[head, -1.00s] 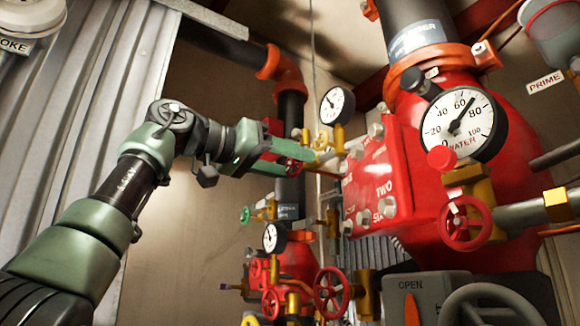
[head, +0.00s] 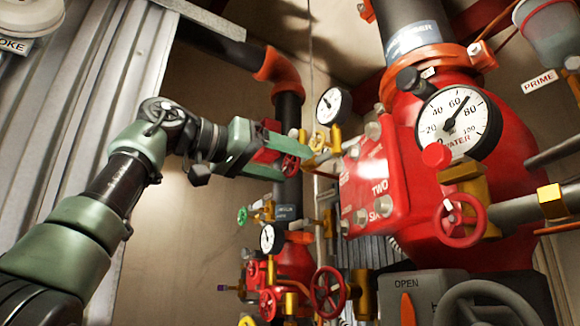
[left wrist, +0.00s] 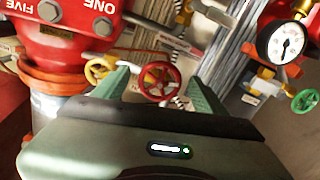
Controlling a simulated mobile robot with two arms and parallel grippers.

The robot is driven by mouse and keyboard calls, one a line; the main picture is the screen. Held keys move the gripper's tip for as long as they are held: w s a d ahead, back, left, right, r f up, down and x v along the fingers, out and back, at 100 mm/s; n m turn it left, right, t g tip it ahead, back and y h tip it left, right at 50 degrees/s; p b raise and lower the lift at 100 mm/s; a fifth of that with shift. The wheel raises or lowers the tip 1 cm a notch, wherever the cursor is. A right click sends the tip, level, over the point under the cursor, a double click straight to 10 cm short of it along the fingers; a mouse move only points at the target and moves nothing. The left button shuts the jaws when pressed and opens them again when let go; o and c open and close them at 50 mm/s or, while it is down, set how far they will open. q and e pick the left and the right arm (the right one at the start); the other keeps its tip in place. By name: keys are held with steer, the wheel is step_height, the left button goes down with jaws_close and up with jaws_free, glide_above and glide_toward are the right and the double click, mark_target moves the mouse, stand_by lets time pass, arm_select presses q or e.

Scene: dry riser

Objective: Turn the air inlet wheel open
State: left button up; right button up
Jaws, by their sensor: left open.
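A small red handwheel on a brass valve shows between my left gripper's fingers in the left wrist view (left wrist: 158,82) and beside them in the head view (head: 290,164). No label that I can read names it as the air inlet wheel. My left gripper (left wrist: 160,84) is open, with one green finger on each side of the wheel. I cannot tell whether either finger touches the rim. In the head view the left gripper (head: 287,158) reaches in from the left, and its fingers partly hide the valve. My right gripper is not in view.
The red valve body (head: 420,190) with its cover plate and water gauge (head: 460,121) stands to the right. Close by are a smaller gauge (head: 334,106), brass pipework and a dark vertical pipe (head: 288,110). More red wheels (head: 328,292) sit below. Open wall lies left of the pipes.

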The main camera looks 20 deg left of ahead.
arm_select(q)
steer(key=b+v, duration=0.1)
steer(key=v, duration=0.5)
steer(key=shift+s+a+b, duration=0.2)
steer(key=shift+s+b, duration=0.05)
steer(key=shift+b, duration=0.1)
